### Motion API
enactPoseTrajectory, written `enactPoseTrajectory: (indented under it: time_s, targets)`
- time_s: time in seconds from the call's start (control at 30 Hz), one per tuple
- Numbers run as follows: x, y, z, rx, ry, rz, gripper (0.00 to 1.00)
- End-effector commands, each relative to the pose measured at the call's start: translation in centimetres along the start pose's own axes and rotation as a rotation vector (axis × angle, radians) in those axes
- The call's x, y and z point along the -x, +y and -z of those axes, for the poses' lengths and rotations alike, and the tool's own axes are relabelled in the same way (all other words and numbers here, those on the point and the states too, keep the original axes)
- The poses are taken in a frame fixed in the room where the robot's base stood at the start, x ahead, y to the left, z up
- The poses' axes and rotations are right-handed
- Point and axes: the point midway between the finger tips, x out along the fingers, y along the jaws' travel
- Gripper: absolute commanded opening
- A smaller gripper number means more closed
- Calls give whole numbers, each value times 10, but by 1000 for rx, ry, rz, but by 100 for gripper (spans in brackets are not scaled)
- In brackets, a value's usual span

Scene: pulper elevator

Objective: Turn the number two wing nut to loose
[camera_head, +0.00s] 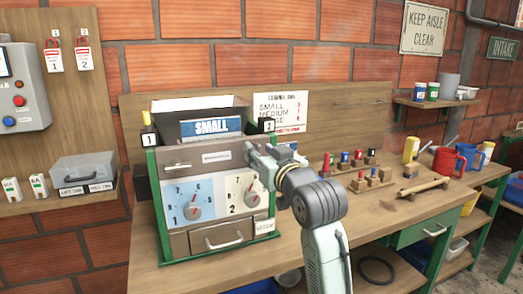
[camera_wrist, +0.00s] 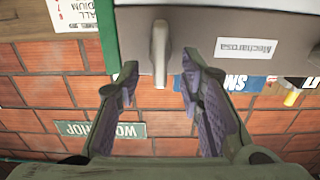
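The pulper (camera_head: 206,185) stands on the bench with a number 1 tag (camera_head: 149,140) at its left post and a number 2 tag (camera_head: 268,126) at its right post. A grey wing nut (camera_head: 178,166) lies level on the left of its front panel. My gripper (camera_head: 254,155) is at the panel's upper right and hides the number two wing nut there. In the wrist view that grey wing nut (camera_wrist: 160,48) shows beside a white label (camera_wrist: 246,48). My open gripper's fingertips (camera_wrist: 158,76) are on either side of it, with gaps visible on both sides.
Below are two dials, left (camera_head: 194,200) and right (camera_head: 250,199), and a drawer with a handle (camera_head: 223,243). Wooden blocks with coloured tops (camera_head: 358,175) and a red mug (camera_head: 447,162) stand to the right on the bench. A grey control box (camera_head: 20,88) hangs at left.

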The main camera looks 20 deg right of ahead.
Motion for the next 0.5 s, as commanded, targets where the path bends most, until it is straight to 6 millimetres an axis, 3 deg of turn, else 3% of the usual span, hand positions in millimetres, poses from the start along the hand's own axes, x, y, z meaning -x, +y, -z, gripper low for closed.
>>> enactPoseTrajectory:
  time_s: [0.17,0.5]
  targets:
    - [0,0,0,0,0,0,35]
    - [0,0,0,0,-1,0,13]
